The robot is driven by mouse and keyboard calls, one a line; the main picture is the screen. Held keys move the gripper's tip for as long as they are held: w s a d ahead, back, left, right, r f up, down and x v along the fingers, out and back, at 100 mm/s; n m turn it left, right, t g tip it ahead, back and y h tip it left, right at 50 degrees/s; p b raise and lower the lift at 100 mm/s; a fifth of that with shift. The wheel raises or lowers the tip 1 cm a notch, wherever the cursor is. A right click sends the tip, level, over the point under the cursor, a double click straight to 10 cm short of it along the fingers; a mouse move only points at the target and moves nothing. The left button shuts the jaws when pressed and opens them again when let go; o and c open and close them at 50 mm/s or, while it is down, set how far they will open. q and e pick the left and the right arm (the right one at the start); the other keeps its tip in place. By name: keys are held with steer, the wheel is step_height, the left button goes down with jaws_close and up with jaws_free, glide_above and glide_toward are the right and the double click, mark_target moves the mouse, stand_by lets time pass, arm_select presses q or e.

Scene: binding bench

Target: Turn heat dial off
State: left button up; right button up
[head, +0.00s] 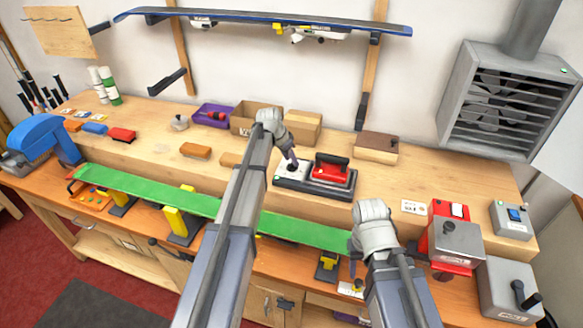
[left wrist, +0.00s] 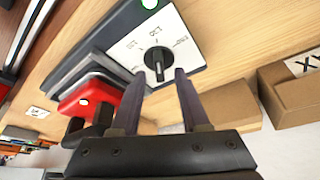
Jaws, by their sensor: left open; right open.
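The heat dial is a black knob (left wrist: 157,65) on a white plate with printed marks, on the dark base (head: 313,190) of the red iron (head: 331,168). The iron also shows in the left wrist view (left wrist: 82,102). My left gripper (head: 292,160) is over the dial plate, largely covering the knob in the head view. In the left wrist view the gripper (left wrist: 161,74) is open, its fingertips on either side of the knob's near end; I cannot tell whether they touch it. My right gripper (head: 354,264) is open and empty near the green ski.
The green ski (head: 150,192) lies along the front of the bench. Cardboard boxes (head: 305,127) stand behind my left gripper, and a brown block (head: 376,146) lies to the right. A red machine (head: 449,240) stands right of my right arm. The bench back left holds small brushes and blocks.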

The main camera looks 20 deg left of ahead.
arm_select(q)
steer(key=shift+b+x, duration=0.4)
steer(key=shift+x, duration=0.4)
jaws_close()
